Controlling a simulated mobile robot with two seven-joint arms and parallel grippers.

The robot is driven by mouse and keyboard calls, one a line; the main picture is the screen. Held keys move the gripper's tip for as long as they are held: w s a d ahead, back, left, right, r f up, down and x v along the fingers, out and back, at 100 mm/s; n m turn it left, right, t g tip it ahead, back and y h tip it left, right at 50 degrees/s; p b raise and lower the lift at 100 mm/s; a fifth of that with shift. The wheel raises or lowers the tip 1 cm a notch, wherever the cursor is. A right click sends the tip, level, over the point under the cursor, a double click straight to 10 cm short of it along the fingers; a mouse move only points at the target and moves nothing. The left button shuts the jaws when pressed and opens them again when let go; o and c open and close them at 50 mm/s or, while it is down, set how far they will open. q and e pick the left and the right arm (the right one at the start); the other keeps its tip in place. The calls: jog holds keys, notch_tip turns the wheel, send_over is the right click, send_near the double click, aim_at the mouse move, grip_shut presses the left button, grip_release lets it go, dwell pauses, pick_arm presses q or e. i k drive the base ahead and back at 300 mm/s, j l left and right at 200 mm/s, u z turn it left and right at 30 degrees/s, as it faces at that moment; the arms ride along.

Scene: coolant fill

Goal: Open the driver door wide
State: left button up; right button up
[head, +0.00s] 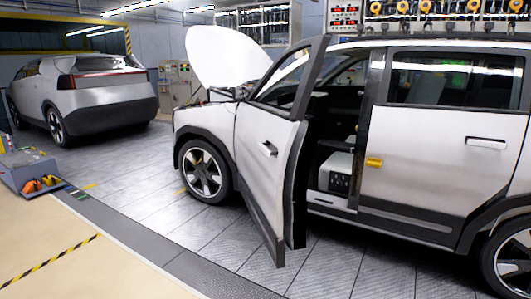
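The driver door (265,150) of the white car is the front door on the side facing me. It stands swung out from the body, with a wide gap behind its rear edge. Through the gap the dark cabin and a light grey box-like part (336,172) show. Neither of my grippers is in the head view, and nothing is seen touching the door.
The rear door (425,150) is shut. The car's hood (225,57) is raised. A grey car (85,95) stands at the back left. A grey bin with orange items (35,173) sits at the left. The tiled floor (160,205) before the door is clear.

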aim_at(273, 188)
jog(key=i+l+u, duration=0.2)
jog(key=i+l, duration=1.45)
jog(key=l, duration=0.05)
